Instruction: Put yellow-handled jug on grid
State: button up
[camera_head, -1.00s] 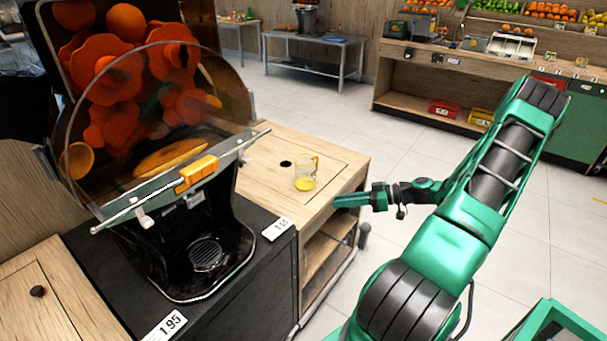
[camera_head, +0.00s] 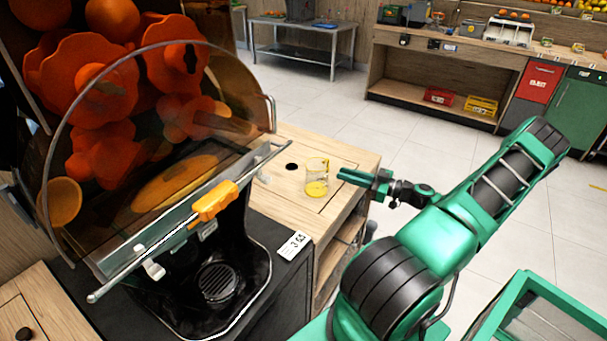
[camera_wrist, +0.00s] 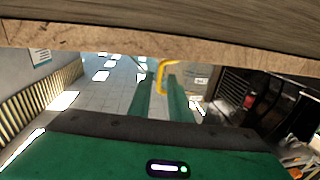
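The jug (camera_head: 316,182) is clear with a yellow base and stands upright on the wooden counter right of the juicer. Its yellow handle (camera_wrist: 162,76) shows in the wrist view, in line with the gap between my fingers. My gripper (camera_head: 352,177) is just right of the jug, at about its height, with fingers pointing at it. In the wrist view my gripper (camera_wrist: 163,98) has its two green fingers apart with nothing clamped; whether the handle is between the tips is hard to tell. The round dark grid (camera_head: 218,282) is bare in the juicer's base.
The juicer (camera_head: 150,180) stands left, with a tilted clear cover and an orange-handled bar (camera_head: 213,201) above the grid. The wooden counter (camera_head: 345,160) has a dark round hole.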

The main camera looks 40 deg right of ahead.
jog(key=shift+w, duration=0.3)
jog(key=x, duration=1.1)
jog(key=shift+s+a, duration=0.1)
jog(key=shift+a, duration=0.1)
jog(key=shift+r, duration=0.1)
jog(key=shift+c, duration=0.6)
grip_shut()
